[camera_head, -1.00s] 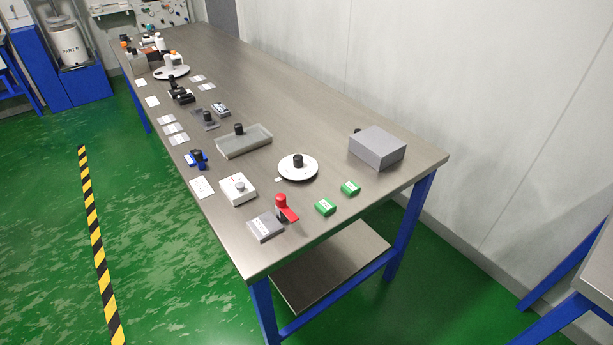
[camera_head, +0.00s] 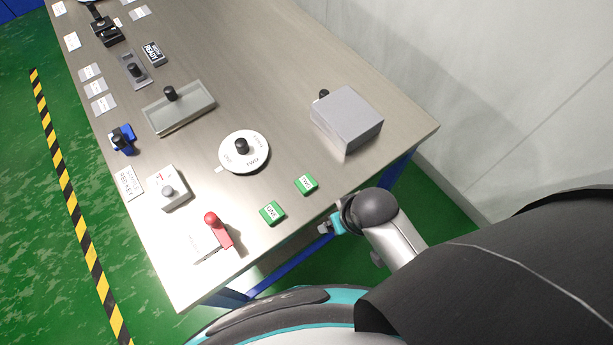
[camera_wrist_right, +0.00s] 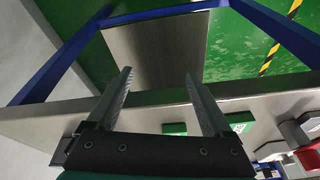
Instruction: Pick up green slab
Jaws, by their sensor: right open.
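Two small green slabs lie flat on the steel table near its front edge in the head view. The left slab (camera_head: 271,213) sits near the red lever. The right slab (camera_head: 306,184) sits farther right. My right gripper (camera_head: 328,228) is at the table's front edge, just off the right slab. In the right wrist view its fingers (camera_wrist_right: 158,76) are apart with nothing held. My left gripper is not in view.
A grey box (camera_head: 347,120) stands at the table's right end. A white round dial (camera_head: 244,152) with a black knob lies behind the slabs. A red-handled lever (camera_head: 217,228) and a white knob box (camera_head: 169,190) stand left. The tabletop around the slabs is clear.

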